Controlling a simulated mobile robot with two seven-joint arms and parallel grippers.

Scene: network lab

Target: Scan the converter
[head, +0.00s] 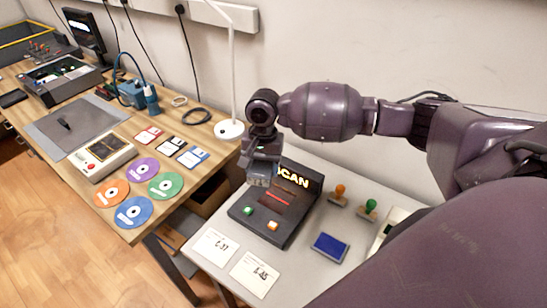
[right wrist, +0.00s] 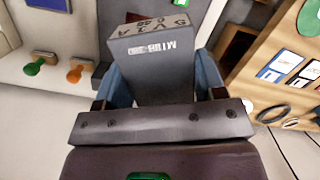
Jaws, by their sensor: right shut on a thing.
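The converter (right wrist: 150,70) is a dark grey box with white lettering on one face and dark printing on its end. My right gripper (right wrist: 160,84) is shut on it, with a blue-grey finger on each side. In the head view, my right gripper (head: 262,172) points down over the left back part of the scanner; the converter is mostly hidden there. The scanner (head: 246,204) is a dark console with a lit SCAN sign, a red line, a green button and an orange button. I cannot tell whether the converter touches it. My left gripper is not in view.
Two label cards (head: 255,273) lie in front of the scanner. A blue pad (head: 330,247), an orange stamp (head: 339,193) and a green stamp (head: 369,208) are to its right. The wooden desk (head: 205,130) at left holds discs, floppies and a white lamp (head: 230,129).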

